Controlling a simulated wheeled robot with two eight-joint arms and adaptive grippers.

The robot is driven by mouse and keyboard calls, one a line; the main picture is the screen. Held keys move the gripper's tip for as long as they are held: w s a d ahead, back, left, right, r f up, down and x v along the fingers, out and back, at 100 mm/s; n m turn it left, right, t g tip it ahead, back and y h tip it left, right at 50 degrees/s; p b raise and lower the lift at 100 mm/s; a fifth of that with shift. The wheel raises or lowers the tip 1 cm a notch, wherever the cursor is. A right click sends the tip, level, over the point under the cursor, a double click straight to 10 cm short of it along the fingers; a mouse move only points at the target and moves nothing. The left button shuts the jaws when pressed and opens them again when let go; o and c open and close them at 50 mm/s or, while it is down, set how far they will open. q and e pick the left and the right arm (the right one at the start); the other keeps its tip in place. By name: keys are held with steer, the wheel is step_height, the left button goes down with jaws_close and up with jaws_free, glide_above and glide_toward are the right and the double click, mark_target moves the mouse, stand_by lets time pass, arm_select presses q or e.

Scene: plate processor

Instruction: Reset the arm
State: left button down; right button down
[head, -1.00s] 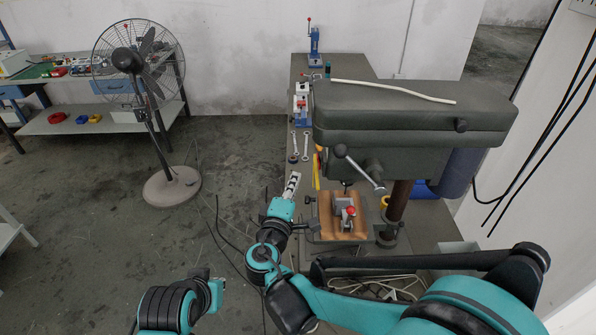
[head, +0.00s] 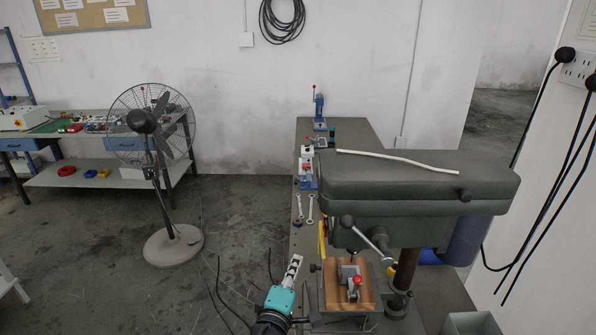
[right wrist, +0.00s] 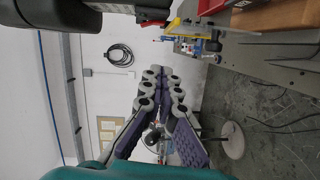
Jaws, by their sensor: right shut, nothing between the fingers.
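My right gripper (head: 292,268) is at the lower middle of the head view, beside the left edge of the drill press table, shut and empty. Its two fingers also show in the right wrist view (right wrist: 160,78), close together with nothing between them. Its teal wrist shows below it, and most of the arm is out of the frame. The drill press (head: 420,185) stands to the right of the gripper, with a wooden block (head: 327,285) and a small vise (head: 348,272) under its head. My left gripper is not in the head view.
Wrenches (head: 310,208) lie on the workbench (head: 350,132) behind the gripper. A blue hand press (head: 319,112) stands at its far end. A pedestal fan (head: 172,245) stands to the left. The floor between fan and bench is mostly clear, with some thin cables.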

steer(key=s+d+f+m+g, duration=0.2)
steer(key=d+f+m+g, duration=0.1)
steer(key=d, duration=0.5)
steer(key=s+d+f+m+g, duration=0.3)
steer(key=d, duration=0.5)
steer(key=s+d+f+m+g+y+b, duration=0.1)
steer(key=s+f+m+y, duration=0.1)
steer(key=s+m, duration=0.2)
steer(key=s+d+f+m+g+y+b, duration=0.1)
steer(key=s+d+f+m+g+y, duration=0.1)
steer(key=s, duration=0.6)
steer(key=shift+s+f+m+g, duration=0.3)
steer(key=shift+s+f+m, duration=0.1)
steer(key=shift+m, duration=0.5)
